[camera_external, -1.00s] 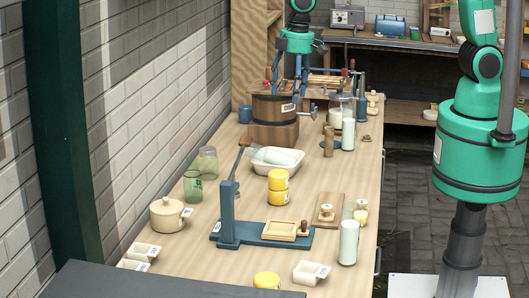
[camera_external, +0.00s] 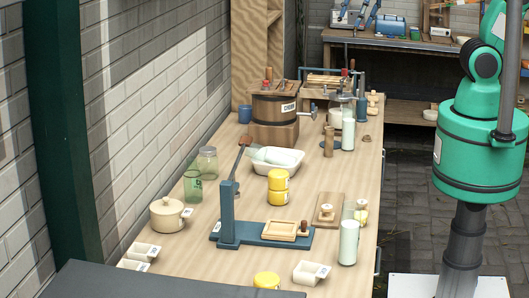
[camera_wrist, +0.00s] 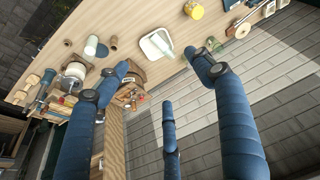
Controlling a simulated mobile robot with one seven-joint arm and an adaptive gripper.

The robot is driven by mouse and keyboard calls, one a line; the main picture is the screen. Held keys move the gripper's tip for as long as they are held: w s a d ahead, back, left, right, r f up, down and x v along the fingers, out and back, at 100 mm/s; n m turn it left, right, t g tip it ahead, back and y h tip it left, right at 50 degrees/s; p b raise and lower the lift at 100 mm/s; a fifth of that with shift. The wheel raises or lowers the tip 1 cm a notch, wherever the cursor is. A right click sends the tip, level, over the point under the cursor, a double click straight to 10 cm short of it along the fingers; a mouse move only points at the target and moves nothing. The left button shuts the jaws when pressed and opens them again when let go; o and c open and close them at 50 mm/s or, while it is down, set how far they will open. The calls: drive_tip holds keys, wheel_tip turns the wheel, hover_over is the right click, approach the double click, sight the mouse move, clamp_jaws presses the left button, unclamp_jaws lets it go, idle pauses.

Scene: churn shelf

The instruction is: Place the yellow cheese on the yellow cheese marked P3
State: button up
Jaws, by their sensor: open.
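Two yellow cheeses stand stacked on the table, an upper one (camera_external: 278,178) on a lower one (camera_external: 278,196). Another yellow cheese (camera_external: 266,280) sits at the near edge of the table, partly cut off by a dark surface. No P3 mark can be read. A yellow cheese (camera_wrist: 194,9) shows at the top of the wrist view, but I cannot tell which one. My gripper (camera_wrist: 158,62) is open and empty, with its blue fingers spread high above the table, far from the cheeses. Only its fingers (camera_external: 356,18) show at the top of the external view.
A wooden churn (camera_external: 274,108) stands towards the table's far end. A white tub (camera_external: 277,162) is just behind the stack. A blue press (camera_external: 229,215) stands in front of it, with glass jars (camera_external: 193,187) and a pot (camera_external: 166,214) on the left. A brick wall borders the left.

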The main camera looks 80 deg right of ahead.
drive_tip(key=s+d+r, duration=0.1)
drive_tip(key=s+d, duration=0.1)
drive_tip(key=s, duration=0.4)
drive_tip(key=s+d+r+m+t, duration=0.1)
drive_tip(key=s+d, duration=0.1)
drive_tip(key=s, duration=0.4)
drive_tip(key=shift+s+r+m+t, duration=0.25)
drive_tip(key=shift+m+t, duration=0.05)
drive_tip(key=shift+d, duration=0.1)
wheel_tip(320, 180, down, 14)
drive_tip(key=b, duration=1.3)
drive_tip(key=shift+r+b, duration=0.25)
drive_tip(key=shift+b, duration=0.05)
